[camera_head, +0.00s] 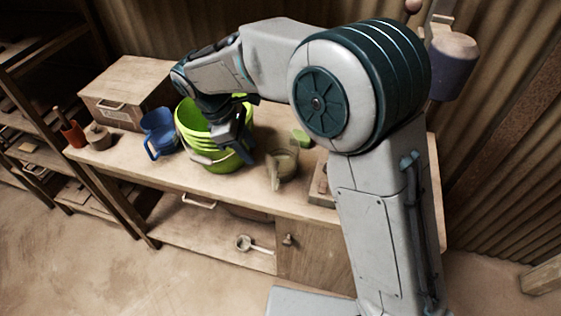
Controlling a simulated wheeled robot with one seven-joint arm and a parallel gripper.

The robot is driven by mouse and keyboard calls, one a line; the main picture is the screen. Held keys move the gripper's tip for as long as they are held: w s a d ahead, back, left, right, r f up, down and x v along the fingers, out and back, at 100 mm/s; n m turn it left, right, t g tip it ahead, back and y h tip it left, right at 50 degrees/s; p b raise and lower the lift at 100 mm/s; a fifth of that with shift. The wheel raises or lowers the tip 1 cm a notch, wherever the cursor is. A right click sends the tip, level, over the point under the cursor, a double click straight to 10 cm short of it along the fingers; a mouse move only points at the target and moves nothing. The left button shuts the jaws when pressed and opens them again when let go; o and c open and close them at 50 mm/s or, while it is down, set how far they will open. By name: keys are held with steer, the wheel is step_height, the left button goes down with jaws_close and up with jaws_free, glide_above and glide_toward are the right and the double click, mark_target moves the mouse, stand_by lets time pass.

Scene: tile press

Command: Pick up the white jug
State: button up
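The pale, off-white jug (284,166) stands on the workbench, just right of the green buckets. Its handle side faces the front, and its inside shows from above. My gripper (236,151) points down in front of the right side of the green buckets (190,125), left of the jug and apart from it. Its two fingers look spread, with green showing between them and nothing held. Whether the fingers touch a bucket cannot be told.
The workbench (150,172) also holds a blue jug (157,133), a wooden box (125,85), a small pot (98,136) and a red container (73,133). A green item (301,138) lies behind the pale jug. My arm hides the bench's right part.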

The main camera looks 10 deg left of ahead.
mark_target(280, 165)
steer(key=shift+p+x, duration=1.15)
steer(key=shift+x, duration=5.65)
steer(key=shift+w+d+r, duration=0.1)
steer(key=shift+r, duration=0.05)
jaws_close()
